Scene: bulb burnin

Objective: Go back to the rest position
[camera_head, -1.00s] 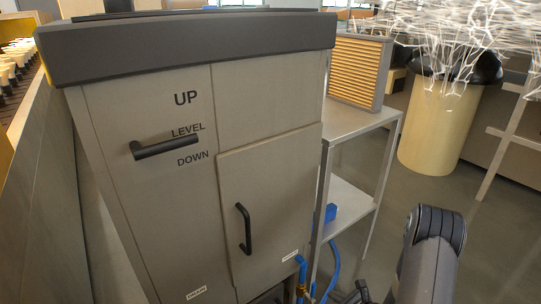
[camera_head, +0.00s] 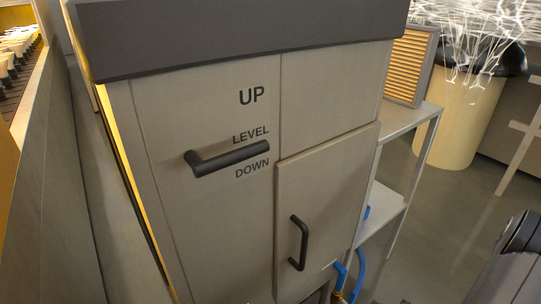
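A dark grey arm link of mine (camera_head: 517,250) shows at the lower right edge. My gripper is outside the picture, so its state does not show. In front of me stands a beige cabinet (camera_head: 215,225) with a dark grey top. A black lever (camera_head: 230,158) on its front lies nearly level, between the words LEVEL and DOWN. The cabinet's lower door (camera_head: 335,200) looks closed and has a black upright handle (camera_head: 298,243).
A metal side table (camera_head: 415,118) with a slatted box (camera_head: 410,65) stands right of the cabinet. Blue hoses (camera_head: 359,270) run low beside it. A cream bin (camera_head: 460,115) stands behind. A long bench wall (camera_head: 40,135) runs along the left. Grey floor (camera_head: 440,220) is open at right.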

